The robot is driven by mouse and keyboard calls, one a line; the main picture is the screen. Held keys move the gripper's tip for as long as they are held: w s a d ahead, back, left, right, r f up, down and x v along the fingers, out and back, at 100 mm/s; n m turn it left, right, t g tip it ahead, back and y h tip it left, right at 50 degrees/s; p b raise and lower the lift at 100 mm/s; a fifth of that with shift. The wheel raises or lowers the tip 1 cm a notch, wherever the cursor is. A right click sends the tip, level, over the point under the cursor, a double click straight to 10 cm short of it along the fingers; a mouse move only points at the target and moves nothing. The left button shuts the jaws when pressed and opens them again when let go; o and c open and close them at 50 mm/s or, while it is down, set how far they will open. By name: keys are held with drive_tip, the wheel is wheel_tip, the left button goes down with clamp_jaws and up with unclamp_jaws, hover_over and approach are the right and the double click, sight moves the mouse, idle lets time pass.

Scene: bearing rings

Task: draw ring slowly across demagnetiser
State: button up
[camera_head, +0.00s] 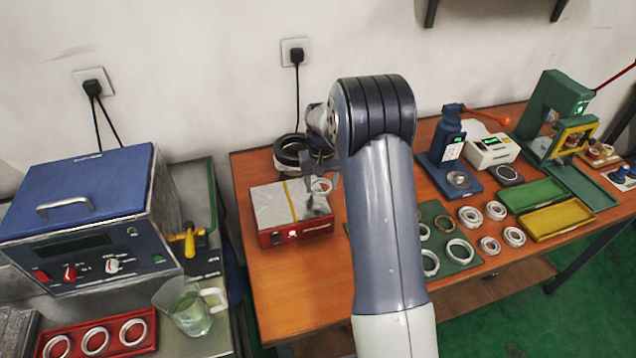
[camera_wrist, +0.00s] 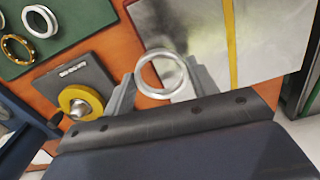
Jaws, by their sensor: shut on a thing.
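The demagnetiser is a red box (camera_head: 272,238) with a pale metal top plate and a yellow line across it, on the wooden bench in the head view. Its plate (camera_wrist: 270,45) and yellow line also show in the wrist view. My gripper (camera_head: 319,184) is shut on a shiny steel ring (camera_head: 327,183), at the right part of the plate. In the wrist view the ring (camera_wrist: 160,52) sits between both fingers of my gripper (camera_wrist: 162,84) and overlaps the plate's edge, to the left of the yellow line. I cannot tell whether ring and plate touch.
A green mat (camera_head: 466,262) with several rings lies to the right, beyond my arm. A blue press (camera_head: 447,150), green tray (camera_head: 530,193) and yellow tray (camera_head: 555,222) stand farther right.

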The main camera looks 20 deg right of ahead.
drive_tip(key=shift+r+p, duration=2.4)
drive_tip(key=shift+r, duration=1.1)
